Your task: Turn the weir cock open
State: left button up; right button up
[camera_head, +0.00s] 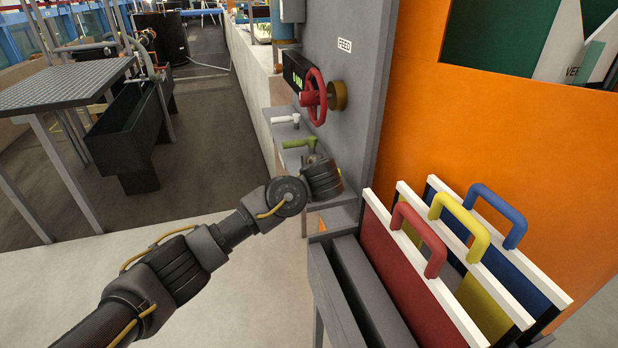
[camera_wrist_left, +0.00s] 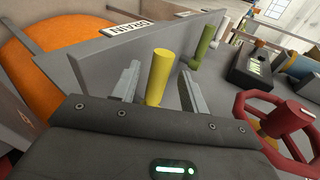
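A yellow cock handle (camera_wrist_left: 159,78) stands upright between the two fingers of my left gripper (camera_wrist_left: 160,68) in the left wrist view. The fingers are open, with a gap on each side of it. A green handle (camera_wrist_left: 203,47) and a white handle (camera_wrist_left: 221,30) stand farther right. In the head view the green handle (camera_head: 299,143) and white handle (camera_head: 286,119) show just beyond my left gripper (camera_head: 314,158), which hides the yellow one. A DRAIN label (camera_wrist_left: 129,31) is behind the yellow handle. I cannot read which cock is the weir's. My right gripper is not in view.
A red handwheel (camera_head: 313,97) and a display box (camera_head: 294,70) are on the grey panel beyond the cocks. Red (camera_head: 405,265), yellow and blue handled boards stand in a rack at right.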

pick_arm(q)
jog(key=shift+s+r+p, duration=0.35)
jog(key=shift+r+p, duration=0.05)
jog(key=shift+p, duration=0.1)
jog(key=p+v, duration=0.6)
jog(key=v, duration=0.3)
jog(key=shift+s+p, duration=0.4)
jog(key=shift+s, duration=0.05)
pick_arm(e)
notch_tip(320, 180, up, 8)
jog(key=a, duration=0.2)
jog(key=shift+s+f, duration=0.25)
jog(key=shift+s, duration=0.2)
pick_arm(q)
jog(key=shift+d, duration=0.1)
